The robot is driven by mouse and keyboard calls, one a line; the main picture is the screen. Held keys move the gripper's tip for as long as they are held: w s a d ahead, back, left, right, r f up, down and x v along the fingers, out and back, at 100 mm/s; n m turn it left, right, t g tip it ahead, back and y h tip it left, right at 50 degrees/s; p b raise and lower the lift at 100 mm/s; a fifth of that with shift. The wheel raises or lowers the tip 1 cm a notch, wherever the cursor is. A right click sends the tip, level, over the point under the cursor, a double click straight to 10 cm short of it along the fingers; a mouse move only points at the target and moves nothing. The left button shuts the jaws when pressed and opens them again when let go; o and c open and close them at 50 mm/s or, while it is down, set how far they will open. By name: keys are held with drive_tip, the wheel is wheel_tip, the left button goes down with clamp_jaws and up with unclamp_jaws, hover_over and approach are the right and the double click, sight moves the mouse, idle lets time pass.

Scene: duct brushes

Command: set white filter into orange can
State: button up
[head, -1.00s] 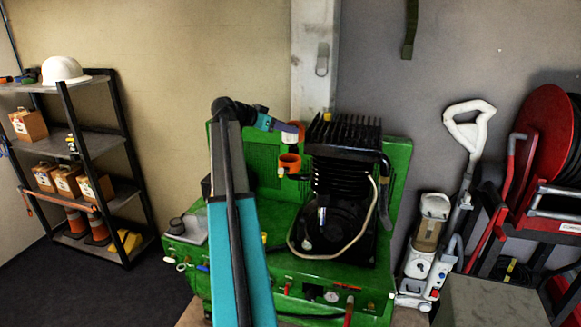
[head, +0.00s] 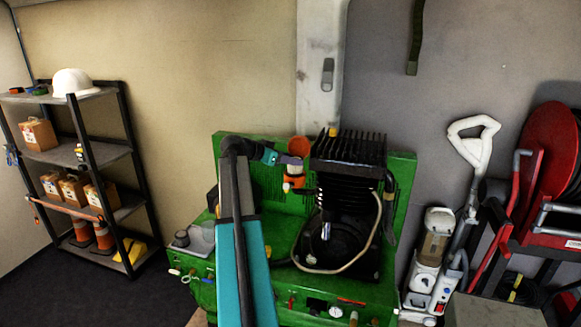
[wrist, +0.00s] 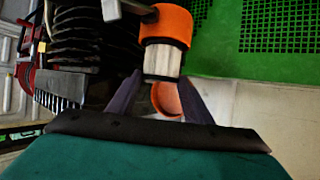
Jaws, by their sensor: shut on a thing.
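My gripper (head: 285,160) is shut on the white filter (head: 294,169), which stands roughly upright. In the wrist view, which looks upside down, the pale filter (wrist: 163,62) shows by the fingers. The orange can (head: 293,183) is directly below it, beside the black compressor. The can (wrist: 166,25) also shows in the wrist view, with the filter's end at its rim. How deep the filter sits in it I cannot tell. A second orange cup-like part, perhaps a lid (head: 299,147), is above the fingers. Its hollow inside shows beyond the fingertips in the wrist view (wrist: 168,98).
The black finned compressor (head: 348,150) stands close on the right. The green back panel (head: 235,152) is behind the can. A grey tray with small parts (head: 195,240) lies at the left of the green base. Shelves (head: 78,152) and a white upright vacuum (head: 432,250) are farther off.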

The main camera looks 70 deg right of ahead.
sight(289, 168)
drive_tip(key=shift+f+p, duration=0.7)
drive_tip(key=shift+f, duration=1.2)
drive_tip(key=shift+f, duration=0.1)
drive_tip(key=o, duration=1)
drive_tip(key=shift+r, duration=0.2)
drive_tip(key=shift+w+a, duration=0.1)
drive_tip(key=shift+a, duration=0.1)
drive_tip(key=b+v, duration=0.3)
drive_tip(key=v, duration=0.8)
drive_tip(key=shift+w+a+r+b, duration=0.1)
drive_tip(key=shift+a+b, duration=0.1)
drive_tip(key=shift+b, duration=0.2)
